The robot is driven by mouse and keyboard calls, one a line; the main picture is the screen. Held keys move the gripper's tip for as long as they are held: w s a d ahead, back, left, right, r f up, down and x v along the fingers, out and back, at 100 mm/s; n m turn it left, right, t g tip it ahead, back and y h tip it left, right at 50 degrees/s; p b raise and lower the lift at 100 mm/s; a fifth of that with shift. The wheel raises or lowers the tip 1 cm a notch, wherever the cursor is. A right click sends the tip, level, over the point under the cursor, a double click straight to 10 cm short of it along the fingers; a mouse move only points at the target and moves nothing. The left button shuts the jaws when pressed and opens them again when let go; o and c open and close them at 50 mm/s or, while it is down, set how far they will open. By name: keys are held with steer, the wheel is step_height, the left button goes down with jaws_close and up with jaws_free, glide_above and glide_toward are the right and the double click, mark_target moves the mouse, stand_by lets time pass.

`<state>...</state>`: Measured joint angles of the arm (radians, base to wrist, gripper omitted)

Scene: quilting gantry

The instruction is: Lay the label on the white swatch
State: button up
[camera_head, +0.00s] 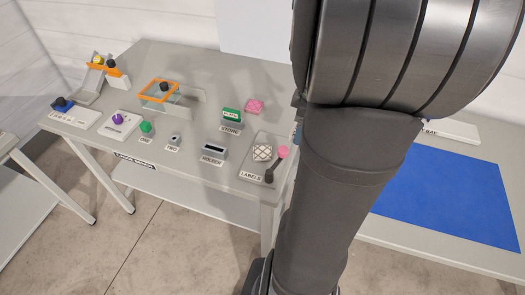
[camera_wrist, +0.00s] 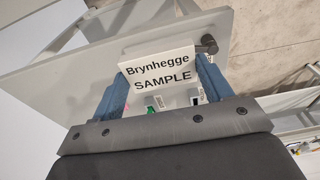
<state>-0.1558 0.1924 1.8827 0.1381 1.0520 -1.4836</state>
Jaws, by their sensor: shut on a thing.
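In the wrist view, my gripper (camera_wrist: 161,68) has its two blue fingers shut on a white label (camera_wrist: 158,66) printed "Brynhegge SAMPLE". The label is held between the fingers, its printed face towards the camera. In the head view, the gripper and label are mostly hidden behind my arm. A white piece with dark diamond lines (camera_head: 262,152) lies on the tray marked LABELS (camera_head: 249,165); I cannot tell whether it is the white swatch. No plain white swatch shows clearly, and part of the table is hidden by my arm.
Nearby are a holder (camera_head: 214,150), a green block (camera_head: 231,114) and a pink patterned piece (camera_head: 255,106). An orange-rimmed box (camera_head: 160,92) stands further left. A blue mat (camera_head: 455,200) lies on the right table.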

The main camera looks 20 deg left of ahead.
steer(key=shift+s+d+f, duration=0.1)
steer(key=shift+s+d, duration=0.2)
steer(key=shift+s, duration=0.3)
steer(key=shift+s+f, duration=0.1)
steer(key=shift+s, duration=0.1)
glide_above(262, 151)
steer(key=f, duration=0.6)
steer(key=shift+s+d+f, duration=0.1)
steer(key=shift+d+f, duration=0.2)
steer(key=shift+f, duration=2.15)
steer(key=shift+f, duration=0.15)
steer(key=o, duration=1)
steer(key=shift+c, duration=0.2)
